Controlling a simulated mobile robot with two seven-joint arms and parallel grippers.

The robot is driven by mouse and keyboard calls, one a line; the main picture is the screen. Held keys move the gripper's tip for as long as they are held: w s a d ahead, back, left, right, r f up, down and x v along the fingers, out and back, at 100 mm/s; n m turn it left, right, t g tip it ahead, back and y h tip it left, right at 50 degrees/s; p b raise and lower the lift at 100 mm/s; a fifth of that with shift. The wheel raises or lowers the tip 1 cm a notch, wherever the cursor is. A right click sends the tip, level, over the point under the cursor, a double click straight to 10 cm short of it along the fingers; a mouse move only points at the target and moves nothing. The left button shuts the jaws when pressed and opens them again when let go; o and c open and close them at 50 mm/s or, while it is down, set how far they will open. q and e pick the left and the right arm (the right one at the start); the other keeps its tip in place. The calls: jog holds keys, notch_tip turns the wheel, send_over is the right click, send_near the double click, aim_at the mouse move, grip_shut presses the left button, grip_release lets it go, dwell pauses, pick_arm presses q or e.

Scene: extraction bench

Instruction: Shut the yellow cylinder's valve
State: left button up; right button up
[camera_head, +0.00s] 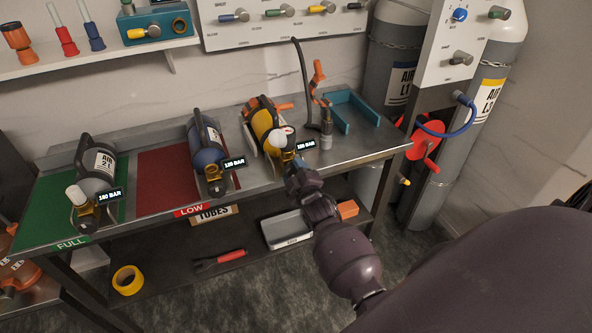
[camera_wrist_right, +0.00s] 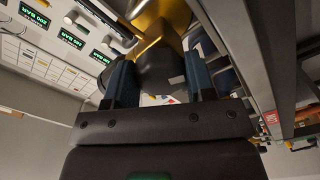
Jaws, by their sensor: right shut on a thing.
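The yellow cylinder (camera_head: 262,122) lies on the steel bench, right of the red mat, with its valve end toward the front edge. The gripper is shut on this valve knob. Whether the valve is open or closed cannot be told. My left gripper is not in view.
A grey cylinder (camera_head: 96,166) lies on the green mat (camera_head: 45,205). A blue cylinder (camera_head: 206,145) lies on the red mat (camera_head: 160,180). A hose fitting (camera_head: 326,130) and a teal holder (camera_head: 352,106) stand right of the yellow cylinder. The lower shelf holds a grey tray (camera_head: 285,228).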

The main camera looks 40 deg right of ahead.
jog(key=shift+m, duration=1)
jog(key=m+p, duration=0.2)
jog(key=m, duration=0.3)
jog(key=m+p, duration=0.1)
jog(key=m, duration=0.3)
jog(key=shift+a, duration=0.1)
jog(key=m, duration=0.2)
jog(key=shift+m, duration=0.4)
jog(key=m, duration=0.4)
jog(key=shift+f+p, duration=0.1)
jog(key=shift+p, duration=0.2)
jog(key=m, duration=0.6)
jog(key=shift+a, duration=0.1)
jog(key=m+b, duration=0.1)
jog(key=m, duration=0.4)
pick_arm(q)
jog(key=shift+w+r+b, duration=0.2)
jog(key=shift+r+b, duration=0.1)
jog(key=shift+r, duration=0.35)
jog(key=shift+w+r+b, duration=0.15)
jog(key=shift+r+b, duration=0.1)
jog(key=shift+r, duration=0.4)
pick_arm(e)
jog(key=shift+m, duration=1.5)
